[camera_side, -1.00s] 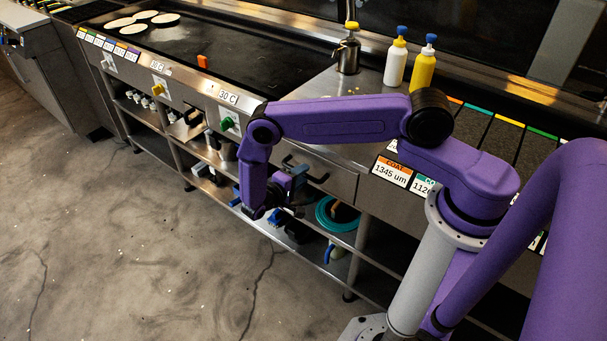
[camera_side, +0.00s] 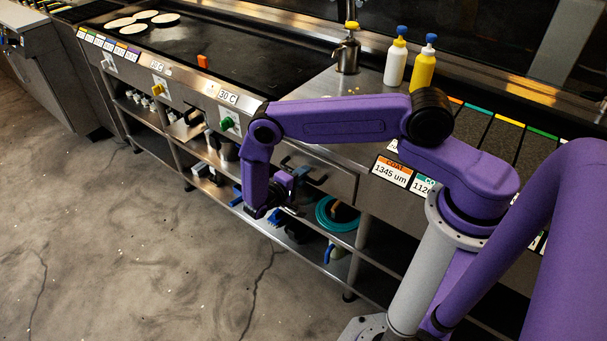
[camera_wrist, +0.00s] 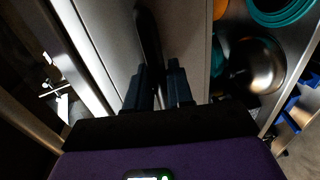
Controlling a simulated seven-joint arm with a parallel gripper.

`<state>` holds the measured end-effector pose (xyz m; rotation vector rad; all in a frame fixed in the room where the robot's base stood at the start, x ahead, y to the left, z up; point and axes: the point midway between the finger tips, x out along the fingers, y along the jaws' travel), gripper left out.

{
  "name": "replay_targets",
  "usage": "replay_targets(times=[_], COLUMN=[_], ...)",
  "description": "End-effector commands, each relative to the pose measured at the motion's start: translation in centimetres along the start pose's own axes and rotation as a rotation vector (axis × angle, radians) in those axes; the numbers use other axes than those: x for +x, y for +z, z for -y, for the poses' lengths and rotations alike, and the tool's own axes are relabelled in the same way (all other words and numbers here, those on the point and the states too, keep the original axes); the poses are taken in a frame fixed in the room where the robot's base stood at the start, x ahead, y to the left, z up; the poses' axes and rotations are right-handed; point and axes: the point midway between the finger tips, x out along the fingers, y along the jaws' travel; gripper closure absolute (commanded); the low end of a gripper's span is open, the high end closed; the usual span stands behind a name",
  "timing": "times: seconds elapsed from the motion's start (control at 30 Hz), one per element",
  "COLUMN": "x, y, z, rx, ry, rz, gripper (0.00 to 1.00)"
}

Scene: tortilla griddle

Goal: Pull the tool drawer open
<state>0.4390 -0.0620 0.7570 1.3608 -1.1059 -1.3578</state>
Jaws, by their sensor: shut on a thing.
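The tool drawer (camera_side: 338,181) is a steel front under the right end of the griddle counter, and it looks shut. Its black bar handle (camera_side: 318,180) is partly hidden by my gripper (camera_side: 297,178) in the side view. In the wrist view, the dark handle (camera_wrist: 147,38) runs down between the fingers of my gripper (camera_wrist: 158,85), in front of the grey drawer front (camera_wrist: 186,35). The fingers are shut on the handle. The exact contact is dark and hard to see.
Below the drawer, an open shelf holds a teal ring-shaped item (camera_side: 337,213), also in the wrist view (camera_wrist: 280,12), and a round metal bowl (camera_wrist: 255,65). A green knob (camera_side: 227,123) is on the panel at left. The floor (camera_side: 170,260) in front is clear.

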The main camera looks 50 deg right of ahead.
Motion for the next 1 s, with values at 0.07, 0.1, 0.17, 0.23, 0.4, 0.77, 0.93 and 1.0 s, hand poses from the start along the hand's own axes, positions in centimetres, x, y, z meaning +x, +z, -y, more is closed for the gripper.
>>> replay_targets(times=[0.07, 0.1, 0.17, 0.23, 0.4, 0.77, 0.93, 1.0], x=[-1.2, -1.9, -3.0, -4.6, -9.2, -17.1, -19.6, -20.4], y=[-0.1, -0.1, -0.1, -0.1, -0.1, 0.0, 0.0, 0.0], z=[0.2, 0.4, 0.7, 1.0, 2.0, 3.6, 4.1, 4.3], rx=[0.0, 0.001, 0.002, 0.001, 0.003, 0.002, 0.002, 0.002], ry=[-0.001, -0.001, -0.001, -0.002, -0.003, -0.003, -0.003, -0.002], rz=[-0.003, -0.005, -0.004, -0.005, -0.006, -0.003, -0.003, -0.002], gripper=[1.0, 1.0, 1.0, 1.0, 1.0, 1.0, 1.0, 1.0])
